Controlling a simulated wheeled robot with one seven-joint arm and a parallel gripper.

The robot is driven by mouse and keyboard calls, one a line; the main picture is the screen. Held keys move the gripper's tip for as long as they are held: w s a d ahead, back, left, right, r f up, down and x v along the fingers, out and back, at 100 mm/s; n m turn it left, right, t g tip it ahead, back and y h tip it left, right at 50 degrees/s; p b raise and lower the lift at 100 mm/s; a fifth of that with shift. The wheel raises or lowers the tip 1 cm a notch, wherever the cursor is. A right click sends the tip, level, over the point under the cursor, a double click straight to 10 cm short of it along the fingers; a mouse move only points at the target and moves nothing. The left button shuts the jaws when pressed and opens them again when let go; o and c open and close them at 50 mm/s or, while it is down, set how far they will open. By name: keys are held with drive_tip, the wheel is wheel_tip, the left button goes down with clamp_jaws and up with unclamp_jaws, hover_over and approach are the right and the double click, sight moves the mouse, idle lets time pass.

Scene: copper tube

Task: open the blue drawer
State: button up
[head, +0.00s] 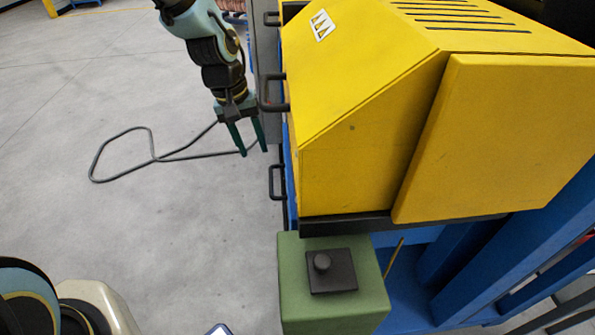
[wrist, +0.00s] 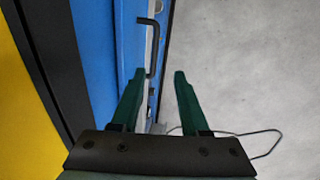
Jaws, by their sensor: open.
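The blue drawer front shows as a narrow blue strip (head: 290,190) on the left side of the machine, under the yellow housing. A black bar handle (head: 272,182) stands out from it. In the wrist view a blue face (wrist: 98,45) fills the left middle, with a black handle (wrist: 153,45) on its right edge. My gripper (head: 253,153) is open and empty, pointing down beside the machine, above and left of that handle in the head view. In the wrist view, the handle lies beyond the fingertips (wrist: 159,73), roughly between them, with no visible contact. Whether the drawer is fully closed is unclear.
The yellow housing (head: 370,110) overhangs at the right. Another black handle (head: 270,106) sits close to my gripper on a grey panel. A cable (head: 120,133) lies on the open grey floor at left.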

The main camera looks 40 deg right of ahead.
sight(271, 182)
drive_tip(key=f, duration=0.3)
drive_tip(key=s+d+f+p, duration=0.1)
drive_tip(key=f, duration=0.3)
drive_tip(key=s+d+f, duration=0.1)
drive_tip(key=f, duration=0.2)
drive_tip(key=shift+d+f+p, duration=0.15)
drive_tip(key=shift+f+p, duration=0.15)
drive_tip(key=shift+f, duration=0.05)
drive_tip(key=shift+c, duration=0.2)
clamp_jaws()
idle(0.8)
